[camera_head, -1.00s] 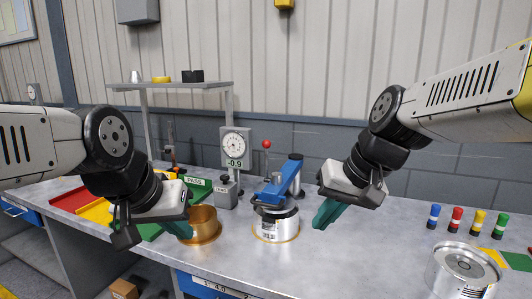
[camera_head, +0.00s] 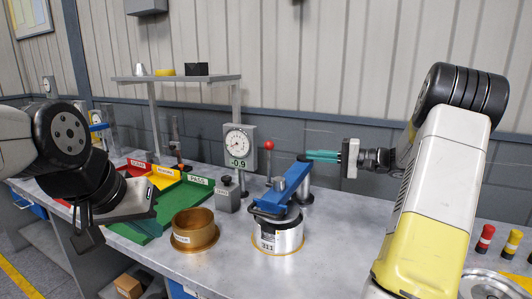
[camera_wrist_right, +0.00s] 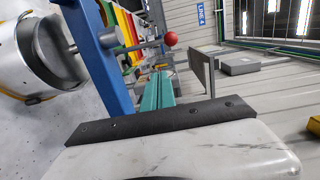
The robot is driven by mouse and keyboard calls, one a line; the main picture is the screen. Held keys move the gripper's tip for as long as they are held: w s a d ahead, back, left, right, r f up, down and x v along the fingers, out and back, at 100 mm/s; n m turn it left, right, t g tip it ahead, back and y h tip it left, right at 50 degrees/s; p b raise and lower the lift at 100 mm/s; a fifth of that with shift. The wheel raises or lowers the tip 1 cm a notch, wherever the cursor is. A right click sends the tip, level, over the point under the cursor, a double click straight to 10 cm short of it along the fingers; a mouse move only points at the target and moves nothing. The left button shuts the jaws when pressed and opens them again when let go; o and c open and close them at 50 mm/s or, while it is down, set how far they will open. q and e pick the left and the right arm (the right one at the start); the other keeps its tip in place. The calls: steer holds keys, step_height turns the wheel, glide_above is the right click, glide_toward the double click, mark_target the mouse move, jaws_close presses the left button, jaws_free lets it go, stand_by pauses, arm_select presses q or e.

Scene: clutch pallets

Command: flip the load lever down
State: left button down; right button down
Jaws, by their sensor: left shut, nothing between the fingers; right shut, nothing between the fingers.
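The load lever is a thin upright rod with a red ball knob (camera_head: 268,145), standing behind the blue clamp arm (camera_head: 285,190) in the head view. The right wrist view also shows the red knob (camera_wrist_right: 171,39), just beyond and slightly right of the fingertips. My right gripper (camera_head: 308,156) is shut and empty, its teal fingers pointing left toward the knob with a gap in the head view. Its fingers (camera_wrist_right: 158,75) lie together in the right wrist view. My left gripper (camera_head: 130,205) hangs at the left, empty; its fingers are hard to make out.
A silver cylinder (camera_head: 279,238) sits under the blue arm. A brass cup (camera_head: 194,230) is left of it. A dial gauge reading -0.9 (camera_head: 238,147) stands behind. Sorting trays (camera_head: 185,197) lie at the left. Colored pegs (camera_head: 484,239) stand at the right. The bench front is clear.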

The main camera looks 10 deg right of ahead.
mark_target(269, 164)
steer(key=shift+w+d+f+t, duration=0.1)
steer(key=shift+w+d+t, duration=0.2)
steer(key=shift+w+d, duration=0.3)
steer(key=x, duration=1)
steer(key=shift+a, duration=0.15)
steer(key=shift+s+a, duration=0.8)
steer(key=shift+s, duration=0.2)
steer(key=shift+s+a, duration=0.45)
